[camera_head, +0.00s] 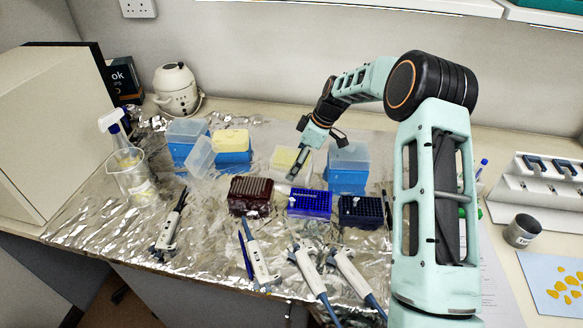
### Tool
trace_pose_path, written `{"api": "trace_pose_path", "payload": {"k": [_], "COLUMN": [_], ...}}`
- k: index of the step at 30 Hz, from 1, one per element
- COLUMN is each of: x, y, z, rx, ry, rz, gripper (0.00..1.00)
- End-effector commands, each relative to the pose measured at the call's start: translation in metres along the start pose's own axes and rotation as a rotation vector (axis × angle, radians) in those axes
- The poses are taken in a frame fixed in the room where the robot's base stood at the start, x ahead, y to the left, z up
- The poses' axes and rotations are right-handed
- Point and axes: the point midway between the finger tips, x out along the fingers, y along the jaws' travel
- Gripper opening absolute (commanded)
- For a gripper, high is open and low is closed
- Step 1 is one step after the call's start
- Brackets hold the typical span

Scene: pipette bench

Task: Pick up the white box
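A whitish, partly translucent box (278,172) with a pale yellow top stands on the foil near the middle of the bench. My gripper (294,175) reaches down over this box from the upper right and covers part of it. Its tip appears at or just in front of the box; I cannot tell whether it touches. The fingers are small and overlap the box, so I cannot tell whether they are open or shut.
A dark red rack (250,196) and a blue rack (310,204) stand in front. Several pipettes (258,262) lie nearer. A beaker (134,180) stands left.

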Motion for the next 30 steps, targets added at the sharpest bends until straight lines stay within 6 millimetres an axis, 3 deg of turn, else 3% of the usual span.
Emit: {"api": "trace_pose_path", "payload": {"k": [6, 13, 26, 30], "x": [0.022, 0.024, 0.024, 0.023], "y": [0.000, 0.001, 0.001, 0.001], "z": [-0.001, -0.001, -0.001, -0.002], "rx": [0.000, 0.000, 0.000, 0.000], "ry": [0.000, 0.001, 0.000, 0.001], "rz": [0.001, 0.002, 0.001, 0.002], "gripper": [0.83, 0.83, 0.37, 0.35]}}
